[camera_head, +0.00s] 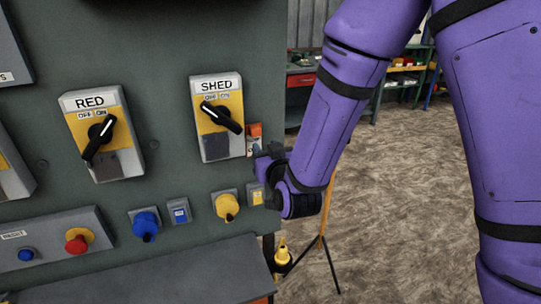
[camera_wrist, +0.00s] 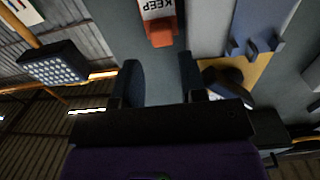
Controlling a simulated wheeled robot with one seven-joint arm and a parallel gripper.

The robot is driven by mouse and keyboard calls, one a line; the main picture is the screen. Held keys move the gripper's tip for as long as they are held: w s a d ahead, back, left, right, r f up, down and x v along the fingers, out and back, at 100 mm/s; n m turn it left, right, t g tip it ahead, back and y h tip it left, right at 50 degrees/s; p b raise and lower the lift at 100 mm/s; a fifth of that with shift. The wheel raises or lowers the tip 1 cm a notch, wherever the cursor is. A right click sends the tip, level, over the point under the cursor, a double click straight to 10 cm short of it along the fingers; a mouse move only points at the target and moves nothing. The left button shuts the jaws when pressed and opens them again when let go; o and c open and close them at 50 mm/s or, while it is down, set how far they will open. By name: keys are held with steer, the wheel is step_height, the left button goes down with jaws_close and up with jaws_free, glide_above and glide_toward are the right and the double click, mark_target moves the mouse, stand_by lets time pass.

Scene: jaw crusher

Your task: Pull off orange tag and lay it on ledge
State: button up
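The orange tag (camera_head: 254,131) hangs on the panel just right of the SHED switch box, partly hidden by my gripper in the head view. In the wrist view the tag (camera_wrist: 161,33) shows an orange end and a white part reading KEEP. My gripper (camera_head: 266,158) is at the panel's right edge, just below the tag. In the wrist view my gripper (camera_wrist: 158,68) has its two fingers apart with nothing between them, and the tag lies beyond the fingertips. The ledge (camera_head: 160,277) runs along the bottom of the panel and looks bare.
The SHED switch (camera_head: 217,117) stands close left of my gripper, with the RED switch (camera_head: 101,135) farther left. A yellow knob (camera_head: 227,207) and a blue knob (camera_head: 146,222) stick out above the ledge. A yellow stand (camera_head: 322,240) is on the floor right of the panel.

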mark_target(256, 136)
steer(key=x, duration=0.7)
steer(key=shift+w+a, duration=0.15)
steer(key=shift+w, duration=0.2)
steer(key=c, duration=0.6)
steer(key=shift+o, duration=0.2)
steer(key=shift+s, duration=0.1)
steer(key=shift+v, duration=2.45)
